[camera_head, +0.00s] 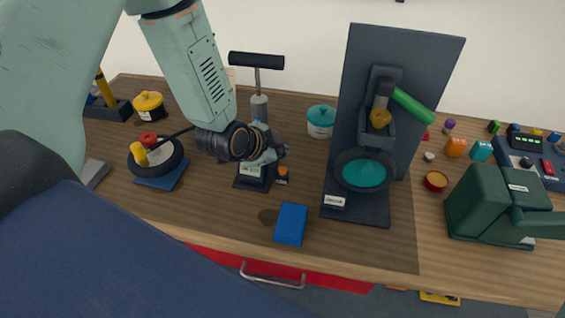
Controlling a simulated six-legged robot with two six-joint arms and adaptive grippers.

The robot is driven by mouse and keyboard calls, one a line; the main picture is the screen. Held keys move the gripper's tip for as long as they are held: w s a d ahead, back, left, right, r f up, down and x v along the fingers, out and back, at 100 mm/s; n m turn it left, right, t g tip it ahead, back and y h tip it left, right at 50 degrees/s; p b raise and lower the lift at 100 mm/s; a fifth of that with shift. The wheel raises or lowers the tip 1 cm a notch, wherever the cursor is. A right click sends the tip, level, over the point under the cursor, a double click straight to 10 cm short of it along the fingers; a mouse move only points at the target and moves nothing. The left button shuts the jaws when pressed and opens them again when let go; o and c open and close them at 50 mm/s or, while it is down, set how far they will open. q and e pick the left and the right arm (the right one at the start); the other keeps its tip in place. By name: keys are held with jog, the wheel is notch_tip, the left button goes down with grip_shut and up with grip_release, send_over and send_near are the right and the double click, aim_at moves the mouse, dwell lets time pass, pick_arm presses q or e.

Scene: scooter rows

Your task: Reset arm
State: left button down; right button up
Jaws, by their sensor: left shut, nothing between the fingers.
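My left arm comes in from the upper left, pale green with a dark wrist. My left gripper (281,153) is shut and empty. It shows in front of a black stand with a white label (251,170), above the wooden workbench (225,222). It hides part of the stand and the lower end of a pump with a black T-handle (257,61). I cannot tell whether the gripper touches the stand. My right gripper is not in view.
A blue block (291,224) lies near the front edge. A tall dark panel station (347,95) with a green handle stands right of the gripper. A small wheel on a blue base (163,181) lies left. A dark green machine (490,203) stands right. A red drawer (325,276) is below.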

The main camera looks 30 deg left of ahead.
pick_arm(q)
jog(key=shift+r+p, duration=0.6)
jog(key=shift+r, duration=0.3)
jog(key=shift+f, duration=0.1)
